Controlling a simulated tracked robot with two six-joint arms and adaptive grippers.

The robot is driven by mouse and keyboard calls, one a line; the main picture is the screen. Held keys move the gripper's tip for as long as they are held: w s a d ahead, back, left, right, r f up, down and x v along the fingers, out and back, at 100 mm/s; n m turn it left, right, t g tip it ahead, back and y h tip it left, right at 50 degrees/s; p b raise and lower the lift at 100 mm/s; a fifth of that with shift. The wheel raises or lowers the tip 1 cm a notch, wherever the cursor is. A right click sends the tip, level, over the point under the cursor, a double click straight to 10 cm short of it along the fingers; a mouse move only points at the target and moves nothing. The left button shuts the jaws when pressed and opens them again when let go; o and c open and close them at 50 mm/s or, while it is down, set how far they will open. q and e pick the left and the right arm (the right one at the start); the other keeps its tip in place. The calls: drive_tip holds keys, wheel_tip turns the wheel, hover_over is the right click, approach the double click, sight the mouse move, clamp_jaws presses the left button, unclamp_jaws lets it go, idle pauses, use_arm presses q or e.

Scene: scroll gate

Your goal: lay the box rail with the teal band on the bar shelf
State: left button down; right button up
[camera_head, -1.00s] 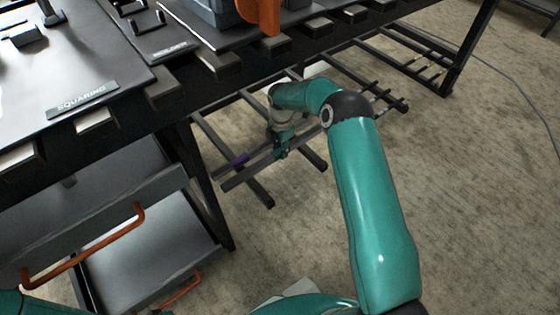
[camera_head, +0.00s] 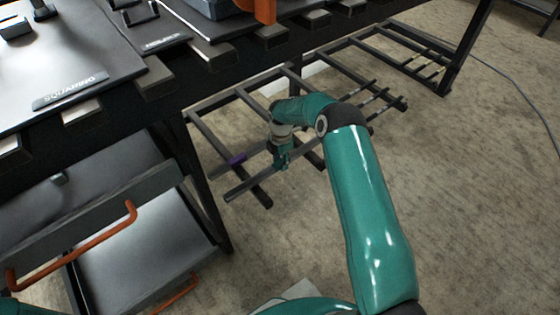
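My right gripper (camera_head: 283,164) is low over the bar shelf (camera_head: 262,197) under the bench, pointing down. It is at a long dark rail (camera_head: 244,188) that runs slantwise across the shelf bars, and appears shut on it. The fingers are small, and the gripper hides part of the rail. I cannot make out a teal band apart from the teal gripper. I cannot tell whether the rail touches the bars. Another rail with a purple band (camera_head: 238,159) lies across the shelf just behind it. My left gripper is out of view.
The bench (camera_head: 130,50) overhangs the shelf along its back edge. A drawer unit with orange handles (camera_head: 100,245) stands at left. Several other rail ends (camera_head: 375,92) show at the shelf's right part. Open floor (camera_head: 480,180) lies to the right.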

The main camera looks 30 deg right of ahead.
drive_tip(key=shift+o, duration=1.1)
drive_tip(key=shift+r, duration=0.1)
wheel_tip(320, 180, up, 8)
drive_tip(key=p, duration=0.2)
drive_tip(key=shift+f+p, duration=0.25)
drive_tip(key=shift+p, duration=0.1)
drive_tip(key=shift+f, duration=0.1)
